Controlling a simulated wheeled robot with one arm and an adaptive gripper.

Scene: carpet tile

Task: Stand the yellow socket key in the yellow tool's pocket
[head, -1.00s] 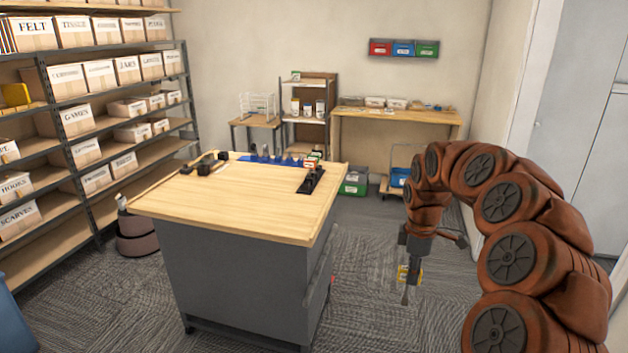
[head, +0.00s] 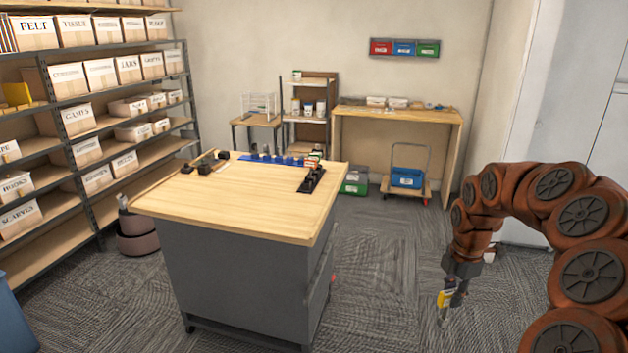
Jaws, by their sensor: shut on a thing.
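My gripper (head: 454,292) hangs at the lower right of the head view, beyond the right side of the workbench and above the carpet. It is shut on a small yellow tool, the yellow socket key (head: 445,297), whose thin grey shaft points down and slightly left. A black rack (head: 312,181) stands at the right edge of the bench top with a few coloured tools in it, red and white among them. Its pockets are too small to tell apart, and I cannot make out a yellow pocket.
The wooden bench top (head: 235,207) has a clear middle and front. A blue strip (head: 270,158) with several dark items lies along its back edge, and black tools (head: 205,164) lie at the back left. A trolley with a blue box (head: 406,178) stands behind. Carpet right of the bench is free.

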